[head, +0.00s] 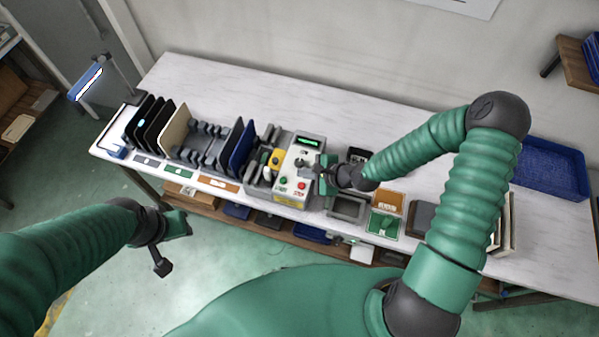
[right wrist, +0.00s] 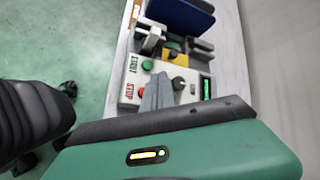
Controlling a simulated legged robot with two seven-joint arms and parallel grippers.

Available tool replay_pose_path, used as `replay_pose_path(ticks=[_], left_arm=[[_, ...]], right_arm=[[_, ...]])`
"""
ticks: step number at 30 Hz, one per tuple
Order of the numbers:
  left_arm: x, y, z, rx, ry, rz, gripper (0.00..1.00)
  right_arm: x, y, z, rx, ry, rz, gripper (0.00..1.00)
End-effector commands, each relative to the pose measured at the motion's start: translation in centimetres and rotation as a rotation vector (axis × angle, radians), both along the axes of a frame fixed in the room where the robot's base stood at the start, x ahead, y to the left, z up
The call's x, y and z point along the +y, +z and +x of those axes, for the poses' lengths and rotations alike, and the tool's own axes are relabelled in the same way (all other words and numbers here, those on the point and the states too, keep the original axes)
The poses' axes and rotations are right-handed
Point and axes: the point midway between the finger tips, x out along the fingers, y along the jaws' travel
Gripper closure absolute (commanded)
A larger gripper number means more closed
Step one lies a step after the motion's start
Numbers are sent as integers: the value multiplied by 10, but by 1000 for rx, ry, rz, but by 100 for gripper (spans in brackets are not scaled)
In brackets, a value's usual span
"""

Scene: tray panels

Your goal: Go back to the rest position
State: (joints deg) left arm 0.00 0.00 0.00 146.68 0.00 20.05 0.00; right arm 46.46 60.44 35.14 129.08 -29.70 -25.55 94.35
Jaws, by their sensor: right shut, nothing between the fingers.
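My right gripper (head: 322,174) is over the table beside the control box (head: 297,165), at the box's right side. In the right wrist view its grey fingers (right wrist: 158,92) are together and empty, pointing at the box face between the red STOP button (right wrist: 144,97) and the dark knob (right wrist: 178,83). Whether the fingers touch the box I cannot tell. The box has a lit green display (right wrist: 206,88) and a green START button (right wrist: 147,65). My left gripper (head: 174,247) hangs off the table's front edge, empty, its fingers apart.
A rack with upright panels (head: 174,131) stands on the left of the white table (head: 225,85). Small orange (head: 389,203) and green (head: 382,225) trays lie right of the box. A blue crate (head: 550,168) is at the far right. The table's back strip is clear.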

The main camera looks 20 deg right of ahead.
Motion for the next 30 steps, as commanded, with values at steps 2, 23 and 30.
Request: replay_pose_path(ticks=[2,23,30], left_arm=[[0,0,0,0,0,0,64],[0,-103,0,0,0,0,64],[0,-102,0,0,0,0,64]], right_arm=[[0,0,0,0,0,0,100],[-50,35,-134,-78,1417,-1068,100],[-48,44,-141,-104,1489,-1072,100]])
